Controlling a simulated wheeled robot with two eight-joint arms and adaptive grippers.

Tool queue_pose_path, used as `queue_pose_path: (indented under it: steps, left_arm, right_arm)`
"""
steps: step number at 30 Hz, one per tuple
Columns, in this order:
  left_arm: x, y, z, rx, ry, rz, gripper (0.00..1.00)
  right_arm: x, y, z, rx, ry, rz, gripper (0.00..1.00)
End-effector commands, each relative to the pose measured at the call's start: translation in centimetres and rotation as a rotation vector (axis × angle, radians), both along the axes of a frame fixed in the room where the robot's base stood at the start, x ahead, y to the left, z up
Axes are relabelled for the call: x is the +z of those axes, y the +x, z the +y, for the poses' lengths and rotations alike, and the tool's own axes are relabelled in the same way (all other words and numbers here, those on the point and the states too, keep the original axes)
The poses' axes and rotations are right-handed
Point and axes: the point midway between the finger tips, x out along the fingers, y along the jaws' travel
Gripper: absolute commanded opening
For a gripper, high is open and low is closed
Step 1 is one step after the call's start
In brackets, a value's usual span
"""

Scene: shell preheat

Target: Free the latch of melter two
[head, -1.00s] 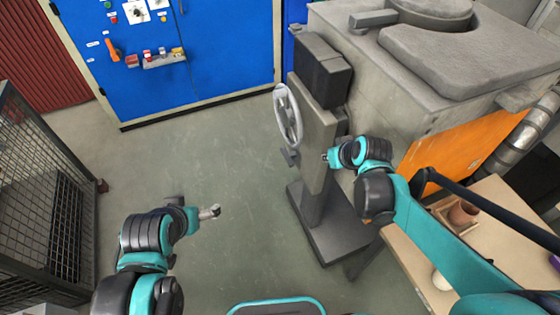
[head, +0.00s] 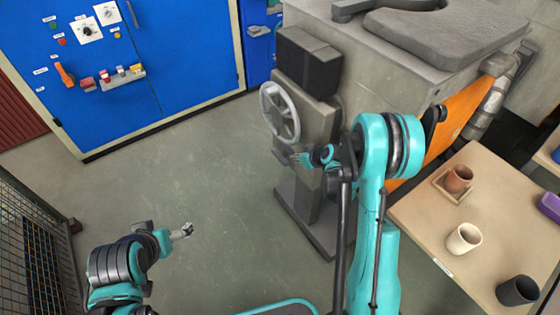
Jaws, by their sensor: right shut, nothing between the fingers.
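The melter (head: 400,70) is a large grey block with an orange side panel, at upper right in the head view. On its near side stands a grey pedestal (head: 308,120) with a spoked handwheel (head: 280,112). A small dark grey lever (head: 281,157), perhaps the latch, sticks out below the wheel. My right gripper (head: 297,159) is shut and empty beside this lever; I cannot tell whether they touch. My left gripper (head: 184,231) is over bare floor at lower left, far from the melter, too small to tell its opening.
A blue cabinet (head: 120,115) with switches stands at upper left. A wire mesh cage (head: 35,240) is at the left edge. The floor between is clear.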

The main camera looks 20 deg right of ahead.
Motion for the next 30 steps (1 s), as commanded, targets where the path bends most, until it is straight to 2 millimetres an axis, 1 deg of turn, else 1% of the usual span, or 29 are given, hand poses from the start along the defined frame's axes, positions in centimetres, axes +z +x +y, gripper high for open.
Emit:
queue_pose_path:
  steps: [1,3,14,17,20,27,30]
  left_arm:
    - [-0.1,0.0,0.0,0.000,0.000,0.000,0.86]
    - [-0.1,0.0,0.0,0.000,0.000,0.000,0.86]
    - [-0.1,0.0,0.0,0.000,0.000,0.000,0.86]
    - [-0.4,0.0,0.0,0.000,0.000,0.000,0.86]
    - [-0.9,0.0,0.0,0.000,0.000,0.000,0.86]
    - [-2.7,0.0,0.0,0.000,0.000,0.000,0.86]
    - [-3.3,0.0,0.0,0.000,0.000,0.000,0.86]
  right_arm:
    - [-0.5,0.1,-0.1,0.001,-0.001,-0.002,0.00]
    - [-0.8,0.2,-0.2,0.004,-0.001,-0.005,0.00]
    - [-1.0,0.2,-0.2,0.006,-0.001,-0.006,0.00]
    - [-1.3,0.5,-0.1,0.006,-0.002,-0.006,0.00]
    - [-2.3,1.3,0.2,0.006,0.000,-0.005,0.00]
    - [-5.5,4.2,1.2,0.006,-0.002,-0.006,0.00]
    - [-6.6,5.3,1.6,0.007,-0.001,-0.006,0.00]
